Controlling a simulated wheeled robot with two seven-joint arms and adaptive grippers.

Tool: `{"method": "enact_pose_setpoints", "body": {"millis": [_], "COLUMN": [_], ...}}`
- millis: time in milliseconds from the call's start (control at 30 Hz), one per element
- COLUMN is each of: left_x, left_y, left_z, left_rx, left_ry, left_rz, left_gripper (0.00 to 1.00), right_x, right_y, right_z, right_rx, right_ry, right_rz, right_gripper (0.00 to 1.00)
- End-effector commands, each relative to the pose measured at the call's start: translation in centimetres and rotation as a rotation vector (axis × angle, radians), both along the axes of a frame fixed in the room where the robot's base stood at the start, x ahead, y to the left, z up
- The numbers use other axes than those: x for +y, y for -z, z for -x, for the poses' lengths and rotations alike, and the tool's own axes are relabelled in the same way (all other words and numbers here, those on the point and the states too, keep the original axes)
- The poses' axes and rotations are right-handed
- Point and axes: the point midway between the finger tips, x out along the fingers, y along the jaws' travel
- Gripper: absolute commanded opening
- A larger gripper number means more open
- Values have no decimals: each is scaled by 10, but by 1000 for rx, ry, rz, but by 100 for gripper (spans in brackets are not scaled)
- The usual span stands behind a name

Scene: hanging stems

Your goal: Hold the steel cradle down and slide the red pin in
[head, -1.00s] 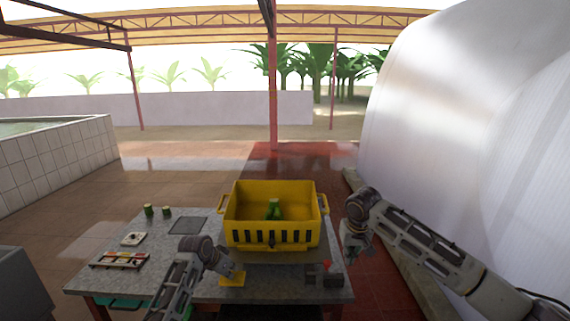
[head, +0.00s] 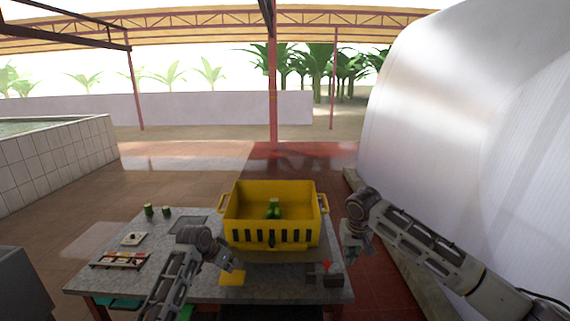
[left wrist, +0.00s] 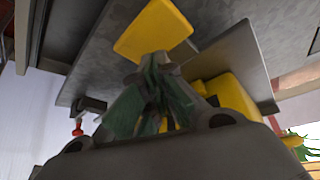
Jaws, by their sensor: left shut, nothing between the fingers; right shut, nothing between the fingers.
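The steel cradle (head: 333,281) looks like a small dark grey block near the table's front right corner; its details are too small to tell. The red pin (head: 327,266) shows as a small red spot at the cradle; how far in it sits I cannot tell. In the left wrist view the red pin (left wrist: 77,127) shows at the left, just below a dark grey part. My left gripper (head: 231,262) is shut and empty, above the table, left of the cradle. My right gripper (head: 352,256) is shut and empty, just beyond the table's right edge, above and right of the cradle.
A yellow crate (head: 272,237) holding green pieces stands behind the cradle. A flat yellow plate (head: 232,279) lies close below my left gripper. A rack (head: 119,260), a small white plate (head: 133,239) and two green cylinders (head: 148,210) are at the left.

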Motion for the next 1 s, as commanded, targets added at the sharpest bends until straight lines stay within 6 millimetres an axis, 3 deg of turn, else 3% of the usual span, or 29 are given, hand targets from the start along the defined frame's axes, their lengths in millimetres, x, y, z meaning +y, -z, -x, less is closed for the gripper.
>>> {"method": "enact_pose_setpoints", "body": {"millis": [1000], "left_x": [0], "left_y": [-37], "left_z": [0], "left_rx": [-1], "left_ry": [-1], "left_rz": [0], "left_gripper": [0], "right_x": [0], "right_y": [0], "right_z": [0], "right_rx": [0], "right_ry": [0], "right_rz": [0], "right_gripper": [0]}}
